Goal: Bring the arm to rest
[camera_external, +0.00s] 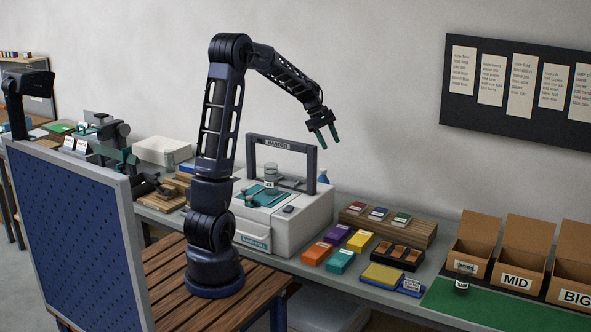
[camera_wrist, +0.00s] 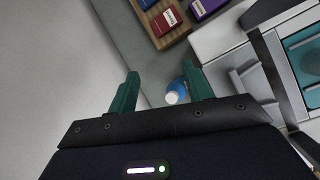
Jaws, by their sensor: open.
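My gripper (camera_external: 324,137) hangs in the air above the bander machine, in front of the bare wall, with its green fingers pointing down. In the wrist view my gripper (camera_wrist: 164,92) has its two green fingers spread apart with nothing held between them. A blue bottle with a white cap (camera_wrist: 176,93) shows far below, beyond the fingers. My arm stands on a slatted wooden table (camera_external: 166,283), raised and bent over to the right.
Cardboard boxes (camera_external: 522,252) stand at the far right beside a green mat (camera_external: 492,308). A blue pegboard (camera_external: 75,240) stands at left.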

